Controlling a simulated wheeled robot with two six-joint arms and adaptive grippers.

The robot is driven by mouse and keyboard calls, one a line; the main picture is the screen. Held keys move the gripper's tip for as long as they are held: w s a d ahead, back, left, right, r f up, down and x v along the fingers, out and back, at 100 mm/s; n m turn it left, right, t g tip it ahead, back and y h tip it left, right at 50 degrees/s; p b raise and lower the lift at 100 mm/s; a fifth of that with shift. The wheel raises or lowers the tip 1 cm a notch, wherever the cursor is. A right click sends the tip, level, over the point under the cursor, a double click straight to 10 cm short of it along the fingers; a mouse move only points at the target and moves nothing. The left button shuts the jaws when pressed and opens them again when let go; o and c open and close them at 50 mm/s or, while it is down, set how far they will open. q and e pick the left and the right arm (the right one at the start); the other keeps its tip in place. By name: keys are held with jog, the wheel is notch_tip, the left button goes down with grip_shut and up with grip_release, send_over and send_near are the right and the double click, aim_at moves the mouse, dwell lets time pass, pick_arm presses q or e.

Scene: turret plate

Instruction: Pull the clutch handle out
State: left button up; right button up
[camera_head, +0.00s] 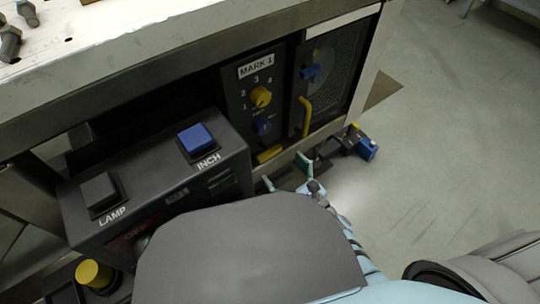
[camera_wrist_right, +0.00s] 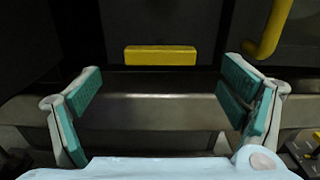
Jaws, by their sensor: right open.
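A flat yellow bar (camera_head: 270,154) sits low on the black panel under the MARK 1 label in the head view. It also shows in the right wrist view (camera_wrist_right: 160,55), lying level at the top middle. A yellow upright handle (camera_head: 306,117) is on the panel to its right, and its lower end shows in the wrist view (camera_wrist_right: 268,30). No readable label tells which is the clutch handle. My right gripper (camera_head: 286,172) is open and empty just in front of the yellow bar, its teal fingers (camera_wrist_right: 160,88) spread on either side, apart from it. My left gripper is out of view.
A black control box (camera_head: 225,165) with LAMP and INCH buttons juts out left of my right gripper. A metal edge (camera_wrist_right: 150,115) runs below the yellow bar. A blue and yellow device (camera_head: 362,146) is to the right. Open floor (camera_head: 450,140) lies beyond.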

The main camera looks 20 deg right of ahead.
aim_at(271, 156)
jog(key=b+x, duration=0.1)
jog(key=x, duration=0.5)
jog(key=shift+w+f, duration=0.1)
jog(key=shift+w+a, duration=0.1)
jog(key=shift+w, duration=0.2)
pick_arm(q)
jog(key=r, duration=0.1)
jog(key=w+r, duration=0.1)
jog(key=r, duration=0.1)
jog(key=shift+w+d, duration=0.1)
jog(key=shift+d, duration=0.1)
pick_arm(e)
jog(key=shift+c, duration=0.2)
